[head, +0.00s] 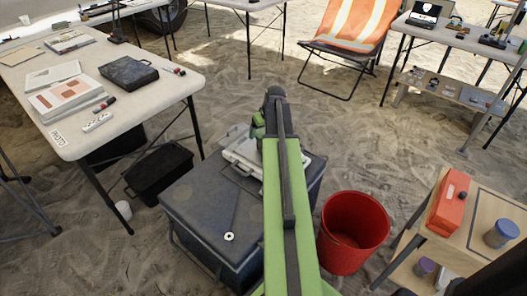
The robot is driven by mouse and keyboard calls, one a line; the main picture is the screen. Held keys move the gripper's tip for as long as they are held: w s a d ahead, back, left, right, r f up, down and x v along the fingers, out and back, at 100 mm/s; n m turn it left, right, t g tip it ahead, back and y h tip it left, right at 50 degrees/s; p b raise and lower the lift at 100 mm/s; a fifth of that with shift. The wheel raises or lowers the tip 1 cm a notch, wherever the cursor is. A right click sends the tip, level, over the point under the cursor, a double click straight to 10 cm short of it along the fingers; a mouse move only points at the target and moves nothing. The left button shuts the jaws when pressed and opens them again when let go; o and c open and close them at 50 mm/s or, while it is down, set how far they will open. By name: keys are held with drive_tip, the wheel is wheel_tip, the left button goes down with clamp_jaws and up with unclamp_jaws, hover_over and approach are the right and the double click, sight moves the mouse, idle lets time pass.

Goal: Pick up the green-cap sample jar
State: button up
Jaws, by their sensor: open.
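My green arm reaches forward over the dark grey crate (200,205). My gripper (258,130) is at its far end, above or beside a flat white case (243,152) on the crate. The gripper is open, but its fingertips are mostly hidden by the arm. I cannot make out a green-capped jar. A jar with a blue cap (502,233) stands on the wooden stand at right.
A red bucket (352,232) stands right of the crate. An orange case (448,203) lies on the wooden stand (478,205). A white table (120,130) at left holds books and a black case (128,72). Open sand lies beyond the crate, before an orange folding chair (345,30).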

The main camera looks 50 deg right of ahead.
drive_tip(key=shift+w+f, duration=0.15)
drive_tip(key=shift+f, duration=0.2)
drive_tip(key=b+x, duration=0.5)
drive_tip(key=shift+s+d+f, duration=0.1)
drive_tip(key=shift+s+f, duration=0.15)
drive_tip(key=shift+f, duration=0.1)
drive_tip(key=shift+r, duration=0.2)
